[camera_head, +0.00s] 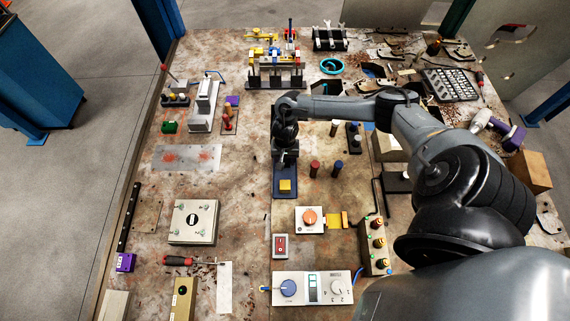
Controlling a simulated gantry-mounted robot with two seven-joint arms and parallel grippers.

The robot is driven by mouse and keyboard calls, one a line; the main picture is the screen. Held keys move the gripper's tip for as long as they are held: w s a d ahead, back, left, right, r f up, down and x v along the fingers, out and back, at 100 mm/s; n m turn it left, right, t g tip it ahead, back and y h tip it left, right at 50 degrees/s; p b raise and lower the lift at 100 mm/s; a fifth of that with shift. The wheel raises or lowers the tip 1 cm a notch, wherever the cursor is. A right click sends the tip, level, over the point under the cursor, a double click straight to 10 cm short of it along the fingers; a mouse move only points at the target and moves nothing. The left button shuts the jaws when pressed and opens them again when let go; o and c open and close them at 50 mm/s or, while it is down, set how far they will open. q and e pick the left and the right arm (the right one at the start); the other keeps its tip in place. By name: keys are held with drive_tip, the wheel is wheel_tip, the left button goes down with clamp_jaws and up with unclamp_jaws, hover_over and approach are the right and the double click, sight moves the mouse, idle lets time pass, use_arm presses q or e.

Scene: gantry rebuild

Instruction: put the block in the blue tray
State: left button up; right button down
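The blue tray (285,195) lies near the middle of the table. A small yellow block (285,185) is inside the tray, near its front half. My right arm reaches in from the right, and its gripper (286,163) points down over the back part of the tray, just behind the block. The fingertips are dark and small, so I cannot tell whether they are open or shut or whether they touch the block. The gripper hides the back end of the tray. My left gripper is not in view.
Red and blue cylinders (338,168) stand right of the tray. A box with an orange knob (309,219) and a red switch (281,246) are in front. A grey box (193,222) stands left. The table strip directly left of the tray is fairly clear.

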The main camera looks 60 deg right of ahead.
wheel_tip(320, 180, down, 3)
drive_tip(key=shift+a+f, duration=0.1)
drive_tip(key=shift+f, duration=0.15)
drive_tip(key=shift+f, duration=0.15)
drive_tip(key=c, duration=0.8)
unclamp_jaws()
